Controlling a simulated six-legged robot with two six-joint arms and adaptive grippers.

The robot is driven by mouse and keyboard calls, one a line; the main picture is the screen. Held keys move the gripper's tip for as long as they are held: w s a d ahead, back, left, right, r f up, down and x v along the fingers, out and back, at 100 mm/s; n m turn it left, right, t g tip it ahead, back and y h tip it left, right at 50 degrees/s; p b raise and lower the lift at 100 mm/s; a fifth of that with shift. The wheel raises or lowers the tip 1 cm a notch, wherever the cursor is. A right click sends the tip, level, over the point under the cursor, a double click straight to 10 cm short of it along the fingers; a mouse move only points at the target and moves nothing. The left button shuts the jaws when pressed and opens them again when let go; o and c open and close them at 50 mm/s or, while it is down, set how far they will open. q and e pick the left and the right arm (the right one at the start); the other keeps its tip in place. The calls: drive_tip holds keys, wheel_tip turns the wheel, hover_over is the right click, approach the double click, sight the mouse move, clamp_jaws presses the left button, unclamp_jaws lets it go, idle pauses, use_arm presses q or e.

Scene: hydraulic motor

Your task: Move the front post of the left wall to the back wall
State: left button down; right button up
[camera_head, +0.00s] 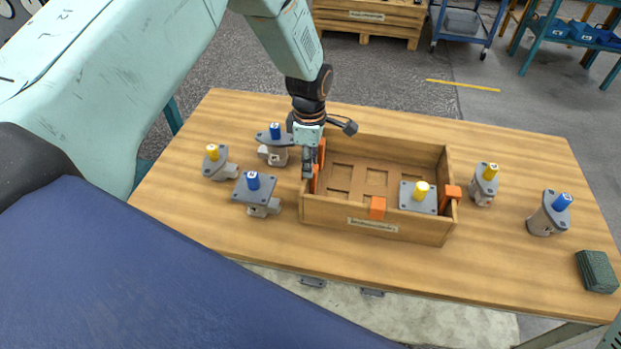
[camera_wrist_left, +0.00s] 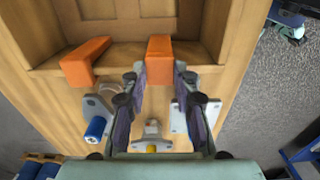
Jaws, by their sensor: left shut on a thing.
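The open wooden box (camera_head: 330,214) stands on the wooden table. My left gripper (camera_head: 311,168) points down at its left wall, shut on the front orange post (camera_head: 314,181). In the left wrist view the fingertips of my left gripper (camera_wrist_left: 159,76) are on either side of this front post (camera_wrist_left: 159,58). The other left-wall orange post (camera_head: 322,152) is farther back; in the wrist view it lies left of the held one (camera_wrist_left: 84,61). The back wall (camera_head: 395,146) shows no orange post. Whether the held post is still seated on the wall I cannot tell.
Orange posts stand at the front wall (camera_head: 377,207) and right wall (camera_head: 449,198). A yellow-capped motor part (camera_head: 419,196) sits inside the box at right. Several capped motor parts stand left of the box, two right. A dark green block (camera_head: 597,271) lies at the table's right.

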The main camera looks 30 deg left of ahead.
use_arm(q)
wheel_tip(320, 180, up, 13)
drive_tip(key=p, duration=1.1)
drive_tip(key=shift+f, duration=0.2)
idle(0.8)
drive_tip(key=shift+f, duration=0.15)
